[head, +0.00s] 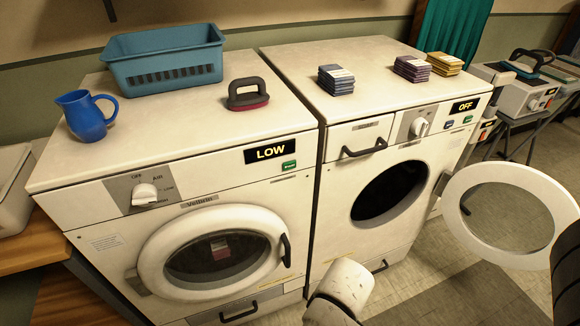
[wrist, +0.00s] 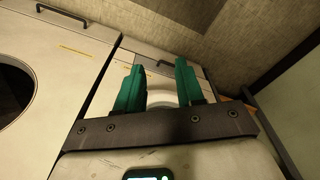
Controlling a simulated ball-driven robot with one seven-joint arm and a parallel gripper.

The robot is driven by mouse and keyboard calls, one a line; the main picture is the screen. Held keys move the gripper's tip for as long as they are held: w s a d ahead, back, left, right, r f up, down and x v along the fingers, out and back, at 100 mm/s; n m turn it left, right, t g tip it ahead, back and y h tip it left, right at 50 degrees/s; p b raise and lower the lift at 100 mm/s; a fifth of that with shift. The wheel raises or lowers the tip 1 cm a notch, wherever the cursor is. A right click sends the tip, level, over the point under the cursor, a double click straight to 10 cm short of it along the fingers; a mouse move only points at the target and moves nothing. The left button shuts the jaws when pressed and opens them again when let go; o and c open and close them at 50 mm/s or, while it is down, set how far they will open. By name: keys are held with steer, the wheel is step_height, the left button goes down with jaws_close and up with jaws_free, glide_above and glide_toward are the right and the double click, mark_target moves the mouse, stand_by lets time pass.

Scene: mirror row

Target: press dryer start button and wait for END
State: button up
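The dryer (head: 105,165) is the left white machine in the head view. Its display (head: 271,151) reads LOW. A small green button (head: 289,166) sits just below the display's right end. Its white dial (head: 144,194) is at the front left. Its round door (head: 160,246) is shut, with something reddish and pale behind the glass. My gripper (wrist: 162,84) shows in the wrist view with its two green fingers apart and nothing gripped between them. Pale machine fronts lie beyond the fingers. The fingers do not show in the head view, and the green button cannot be made out in the wrist view.
The right machine (head: 290,62) reads OFF, and its round door (head: 459,205) stands open into the aisle. A blue basket (head: 130,80), blue jug (head: 84,118) and dark-handled brush (head: 247,97) stand on the dryer. Folded stacks (head: 336,80) lie on the right machine.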

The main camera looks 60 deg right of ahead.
jaws_close()
stand_by(1.1)
